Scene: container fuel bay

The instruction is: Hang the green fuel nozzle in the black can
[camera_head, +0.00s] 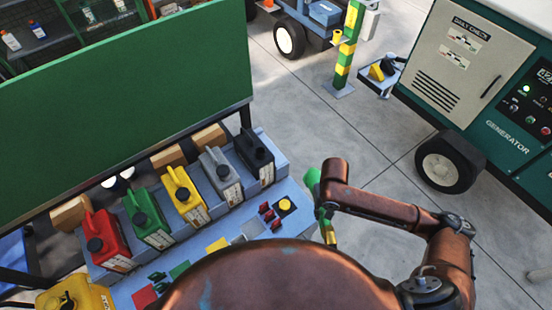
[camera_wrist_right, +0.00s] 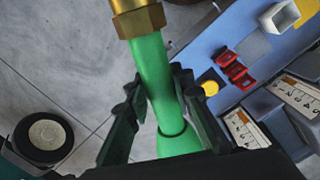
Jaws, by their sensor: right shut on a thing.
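The black can (camera_head: 254,158) stands upright at the right end of a row of coloured cans on the blue bench. The green fuel nozzle (camera_head: 313,180) is held in the air to the right of that can, apart from it and beyond the bench edge. In the right wrist view the green nozzle (camera_wrist_right: 152,75) has a brass collar (camera_wrist_right: 138,18) at the top. My right gripper (camera_wrist_right: 160,95) is shut on the green nozzle, with black fingers on either side. In the head view my wrist largely hides the gripper. My left gripper is out of view.
Grey (camera_head: 220,172), yellow (camera_head: 185,197), green (camera_head: 147,218) and red (camera_head: 105,238) cans stand left of the black one. A yellow button (camera_head: 285,205) and red clips (camera_head: 268,214) are on the bench front. A generator (camera_head: 480,90) stands right; open floor lies between.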

